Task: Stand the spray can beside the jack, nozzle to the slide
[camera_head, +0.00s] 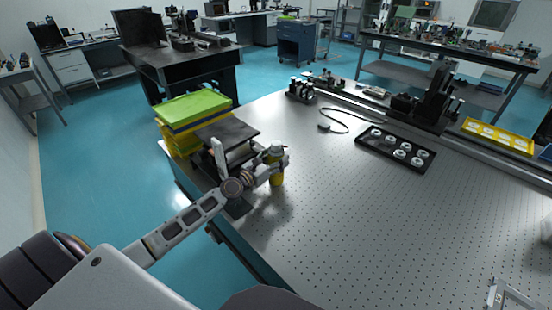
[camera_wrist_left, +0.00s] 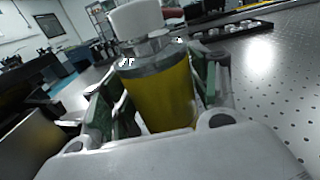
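The spray can (camera_head: 277,178) is yellow with a grey shoulder, upright or nearly so, just right of the jack. My left gripper (camera_head: 270,168) has its fingers around the can's body and looks closed on it. In the left wrist view the yellow can (camera_wrist_left: 162,98) sits between the green finger pads, its white top (camera_wrist_left: 136,17) above. The slide (camera_head: 430,105) is the black stage at the table's back.
Green and yellow trays (camera_head: 193,105) are stacked left of the jack at the table edge. A black tray (camera_head: 396,148) of white round parts, a yellow tray (camera_head: 500,137) and a black cable (camera_head: 340,122) lie farther back. The perforated tabletop (camera_head: 350,225) is clear in front.

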